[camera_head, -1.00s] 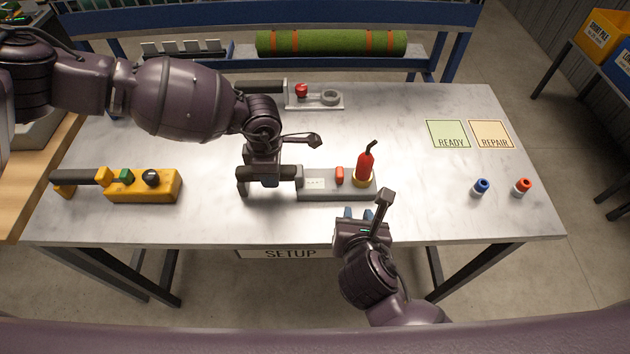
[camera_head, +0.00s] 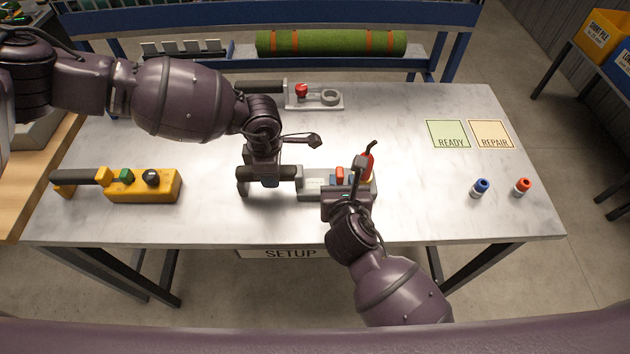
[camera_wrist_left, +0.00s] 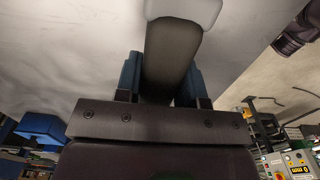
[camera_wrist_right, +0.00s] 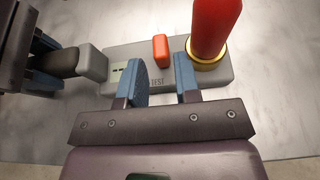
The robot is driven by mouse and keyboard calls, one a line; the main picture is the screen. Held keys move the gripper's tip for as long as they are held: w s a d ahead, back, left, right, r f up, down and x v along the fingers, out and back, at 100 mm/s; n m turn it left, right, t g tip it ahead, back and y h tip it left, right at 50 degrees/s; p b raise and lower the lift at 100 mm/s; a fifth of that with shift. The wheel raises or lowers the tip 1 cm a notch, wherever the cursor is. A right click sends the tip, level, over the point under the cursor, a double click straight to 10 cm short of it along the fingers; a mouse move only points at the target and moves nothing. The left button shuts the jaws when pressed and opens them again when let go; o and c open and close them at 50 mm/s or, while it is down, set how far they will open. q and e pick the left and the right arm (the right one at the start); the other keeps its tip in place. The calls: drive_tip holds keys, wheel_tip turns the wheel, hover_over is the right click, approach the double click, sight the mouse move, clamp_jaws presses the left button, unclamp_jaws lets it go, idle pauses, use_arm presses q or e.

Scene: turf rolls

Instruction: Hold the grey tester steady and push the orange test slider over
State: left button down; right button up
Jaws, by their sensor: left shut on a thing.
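The grey tester (camera_head: 310,183) lies on the table, with a dark handle (camera_wrist_left: 172,58) at its left end. My left gripper (camera_head: 266,176) is shut on that handle. The orange slider (camera_wrist_right: 161,50) stands upright on the tester's top, beside a "TEST" marking; it also shows in the head view (camera_head: 339,173). A red cylinder (camera_wrist_right: 212,28) stands in a brass ring to the slider's right. My right gripper (camera_wrist_right: 160,76) is open and empty at the tester's near side. In its wrist view the slider appears between and just beyond the two fingertips; no contact is visible.
A yellow unit (camera_head: 155,187) with a green block and black knob lies left. A grey fixture (camera_head: 315,102) with a red knob is behind. Blue (camera_head: 480,188) and red-orange (camera_head: 522,187) small parts stand right, below the READY (camera_head: 448,134) and REPAIR (camera_head: 491,134) cards.

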sight(340, 173)
drive_tip(key=shift+x, duration=2.2)
drive_tip(key=shift+c, duration=0.2)
clamp_jaws()
